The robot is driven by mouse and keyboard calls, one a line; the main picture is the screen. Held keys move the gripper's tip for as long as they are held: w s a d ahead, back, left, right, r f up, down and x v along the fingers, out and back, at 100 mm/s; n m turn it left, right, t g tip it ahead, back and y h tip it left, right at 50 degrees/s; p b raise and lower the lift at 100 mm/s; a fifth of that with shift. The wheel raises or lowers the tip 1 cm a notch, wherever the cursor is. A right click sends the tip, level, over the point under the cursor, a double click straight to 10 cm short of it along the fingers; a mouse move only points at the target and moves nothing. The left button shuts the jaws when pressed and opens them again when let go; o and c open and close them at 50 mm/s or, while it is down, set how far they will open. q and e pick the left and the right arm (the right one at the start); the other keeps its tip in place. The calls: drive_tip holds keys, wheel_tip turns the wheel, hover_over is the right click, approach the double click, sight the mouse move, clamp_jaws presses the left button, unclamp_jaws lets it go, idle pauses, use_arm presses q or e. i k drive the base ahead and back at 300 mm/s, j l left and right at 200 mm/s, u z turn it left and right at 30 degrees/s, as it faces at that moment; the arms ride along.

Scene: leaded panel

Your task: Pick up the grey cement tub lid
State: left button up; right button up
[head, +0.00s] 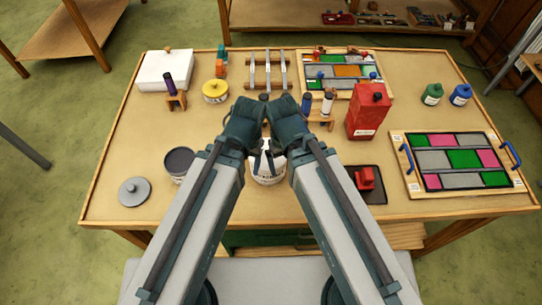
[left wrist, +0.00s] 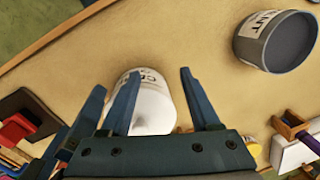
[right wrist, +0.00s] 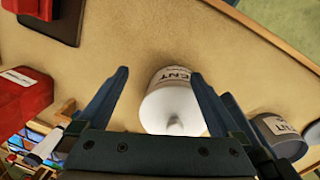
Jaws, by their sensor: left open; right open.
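The grey cement tub lid (head: 134,191), a flat round disc with a knob, lies on the table at the front left. The open grey cement tub (head: 179,165) stands right of it and also shows in the left wrist view (left wrist: 262,47) and right wrist view (right wrist: 280,132). My left gripper (head: 257,163) and right gripper (head: 274,160) are close together over the white cement tub (head: 268,176). Both are open and hold nothing. The white tub has a white knobbed lid (right wrist: 173,108) and sits beyond the fingers in both wrist views.
A red can (head: 367,112) and a black tray (head: 372,196) with a red block stand right of my arms. A leaded panel (head: 455,160) lies at the right. A yellow tub (head: 215,92) stands further back. Bare table surrounds the grey lid.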

sight(133, 192)
drive_tip(key=k+l+u, duration=0.1)
drive_tip(key=u, duration=0.3)
drive_tip(key=k+l+u, duration=0.1)
drive_tip(key=u, duration=0.25)
drive_tip(key=k+u, duration=0.2)
drive_tip(key=u, duration=0.2)
drive_tip(key=k+u, duration=0.15)
drive_tip(key=u, duration=0.2)
